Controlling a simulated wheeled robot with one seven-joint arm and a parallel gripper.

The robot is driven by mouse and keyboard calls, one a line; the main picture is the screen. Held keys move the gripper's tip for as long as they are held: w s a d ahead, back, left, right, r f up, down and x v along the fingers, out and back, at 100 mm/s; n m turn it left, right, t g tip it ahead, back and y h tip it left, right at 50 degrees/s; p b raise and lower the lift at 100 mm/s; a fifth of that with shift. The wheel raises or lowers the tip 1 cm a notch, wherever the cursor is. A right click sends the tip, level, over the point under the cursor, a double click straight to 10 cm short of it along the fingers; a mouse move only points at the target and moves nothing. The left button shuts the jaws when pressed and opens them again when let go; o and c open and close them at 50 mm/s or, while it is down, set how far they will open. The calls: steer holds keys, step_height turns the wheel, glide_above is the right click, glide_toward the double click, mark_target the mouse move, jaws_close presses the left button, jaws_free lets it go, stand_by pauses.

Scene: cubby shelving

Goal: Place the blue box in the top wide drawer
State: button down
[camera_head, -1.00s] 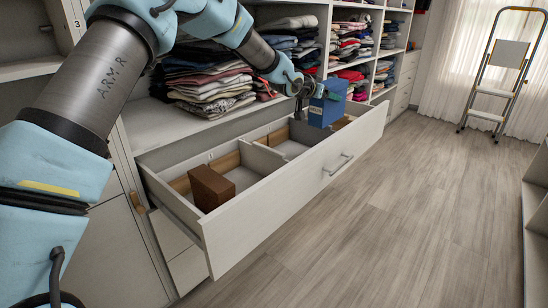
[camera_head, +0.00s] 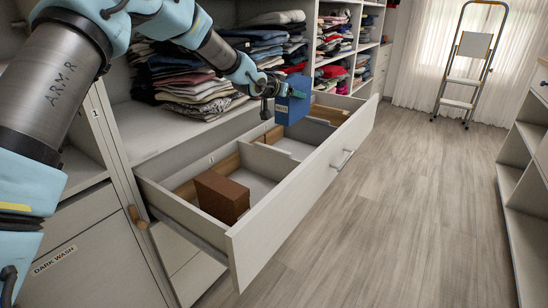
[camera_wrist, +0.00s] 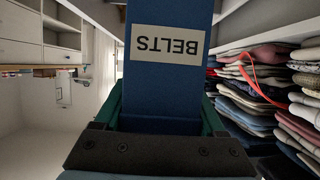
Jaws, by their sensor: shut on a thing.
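The blue box (camera_head: 292,100) is held by my gripper (camera_head: 284,89) above the far part of the open wide drawer (camera_head: 296,196). In the wrist view the blue box (camera_wrist: 160,85) fills the upper middle, and its white label reads BELTS, upside down. The green fingers of my gripper (camera_wrist: 162,122) are on both sides of the box. The drawer is pulled out and has white dividers. A brown box (camera_head: 221,196) sits in its near part. The drawer floor right under the blue box is partly hidden.
Folded clothes (camera_head: 188,80) lie stacked on the shelf just behind the drawer. A wooden handle (camera_head: 137,217) is at the drawer's near left. A stepladder (camera_head: 468,62) stands by the far curtain. Open shelving (camera_head: 522,180) is at the right, and the floor between is clear.

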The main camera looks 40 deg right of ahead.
mark_target(290, 109)
step_height(290, 109, down, 5)
steer(key=shift+w+f+b, duration=0.1)
steer(key=shift+b, duration=1.15)
step_height(290, 109, down, 10)
steer(key=shift+b, duration=0.45)
steer(key=shift+f+b, duration=0.3)
steer(key=shift+f, duration=0.15)
steer(key=shift+f, duration=0.2)
jaws_free()
steer(key=shift+a, duration=0.1)
